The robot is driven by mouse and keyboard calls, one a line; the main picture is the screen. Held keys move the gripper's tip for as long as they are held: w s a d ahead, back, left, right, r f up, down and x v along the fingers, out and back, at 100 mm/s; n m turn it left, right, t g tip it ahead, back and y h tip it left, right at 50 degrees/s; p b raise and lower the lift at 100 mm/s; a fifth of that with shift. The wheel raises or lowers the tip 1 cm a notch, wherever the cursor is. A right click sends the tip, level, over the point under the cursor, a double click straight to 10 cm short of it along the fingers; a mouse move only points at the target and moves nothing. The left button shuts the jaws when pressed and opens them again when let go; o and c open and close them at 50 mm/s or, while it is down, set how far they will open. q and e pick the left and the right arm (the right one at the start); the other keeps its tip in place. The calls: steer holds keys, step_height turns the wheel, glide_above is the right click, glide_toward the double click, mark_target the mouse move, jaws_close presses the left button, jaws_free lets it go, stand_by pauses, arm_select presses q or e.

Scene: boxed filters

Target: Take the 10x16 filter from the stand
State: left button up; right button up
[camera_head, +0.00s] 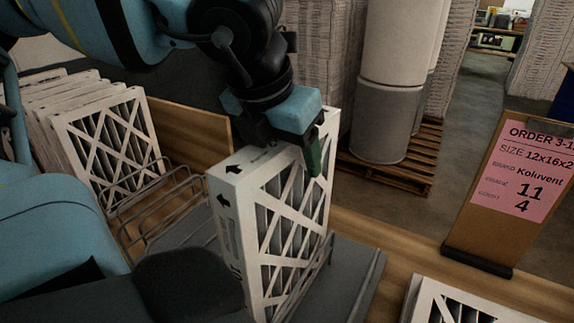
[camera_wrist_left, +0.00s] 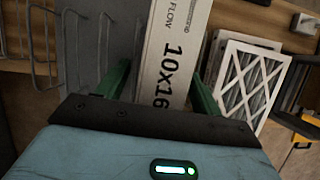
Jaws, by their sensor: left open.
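The 10x16 filter (camera_head: 285,232) is a white-framed panel with a diagonal lattice, standing upright on a dark grey stand (camera_head: 352,283). In the left wrist view its white edge (camera_wrist_left: 176,50) shows the print "10x16" and "FLOW". My left gripper (camera_head: 300,150) is at the top of this filter, pointing down. Its green fingers are open; in the left wrist view (camera_wrist_left: 160,88) one is on each side of the filter's edge. I see a gap on the left side; contact on the right side is unclear. In the head view one finger shows in front of the lattice face.
Another filter (camera_head: 460,303) lies at the lower right. A pink order sign (camera_head: 525,170) reads 12x16x2. A pallet (camera_head: 405,165) with grey rolls stands behind the table.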

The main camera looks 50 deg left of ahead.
arm_select(q)
steer(key=shift+f, duration=0.1)
stand_by(0.4)
steer(key=c, duration=1.4)
steer(key=shift+c, duration=0.2)
